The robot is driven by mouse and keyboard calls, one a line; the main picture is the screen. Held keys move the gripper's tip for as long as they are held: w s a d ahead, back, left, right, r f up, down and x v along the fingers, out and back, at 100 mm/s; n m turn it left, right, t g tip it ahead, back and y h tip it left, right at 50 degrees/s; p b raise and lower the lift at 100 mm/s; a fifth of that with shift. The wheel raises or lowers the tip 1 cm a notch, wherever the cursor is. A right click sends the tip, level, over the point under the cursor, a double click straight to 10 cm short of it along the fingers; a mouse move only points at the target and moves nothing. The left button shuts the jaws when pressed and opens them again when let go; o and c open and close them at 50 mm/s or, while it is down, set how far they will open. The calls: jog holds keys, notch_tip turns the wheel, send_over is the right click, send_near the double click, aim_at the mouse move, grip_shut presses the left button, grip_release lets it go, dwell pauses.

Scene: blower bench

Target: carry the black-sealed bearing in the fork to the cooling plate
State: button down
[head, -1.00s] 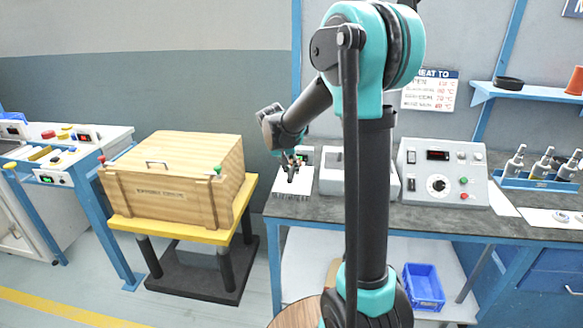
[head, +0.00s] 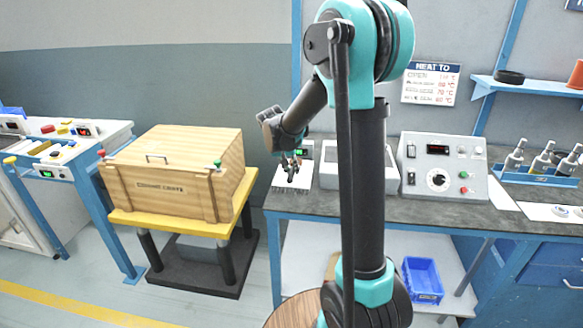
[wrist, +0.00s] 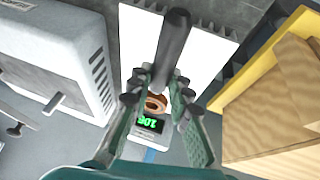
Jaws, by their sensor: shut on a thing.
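My gripper (head: 291,163) is at the left end of the bench, above the white finned cooling plate (head: 293,181). In the wrist view my gripper (wrist: 161,88) is shut on the black handle of the fork (wrist: 172,48). A copper-brown ring (wrist: 155,103) shows between the fingers near the handle's lower end. It is partly hidden, and I cannot make out a black seal on it. The white plate (wrist: 205,42) lies below the fork in the wrist view. I cannot tell whether the ring touches it. A green display (wrist: 150,122) is at the plate's edge.
A pale open-topped box (head: 330,177) stands right of the plate, with a control unit (head: 440,168) beyond it. A wooden crate (head: 172,172) on a yellow-topped stand is left of the bench. A bottle rack (head: 535,178) is far right.

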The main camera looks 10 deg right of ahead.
jog(key=shift+f, duration=0.5)
dwell(0.3)
jog(key=c, duration=1.3)
grip_release()
jog(key=v, duration=1.1)
jog(key=s+d+f+n+y, duration=0.1)
jog(key=s+d+f, duration=0.1)
jog(key=s+f, duration=0.3)
jog(key=s+d+f+n+y, duration=0.1)
jog(key=s+d+f, duration=0.2)
jog(key=s, duration=0.9)
jog(key=s+d+f+n+y, duration=0.1)
jog(key=s+d+f, duration=0.1)
jog(key=s+f, duration=0.4)
jog(key=shift+s+d+f+t, duration=0.1)
jog(key=shift+s+f+t, duration=0.05)
jog(key=shift+s, duration=0.75)
jog(key=shift+s+d+f+t, duration=0.1)
jog(key=shift+s+f+t, duration=0.1)
jog(key=shift+s, duration=0.7)
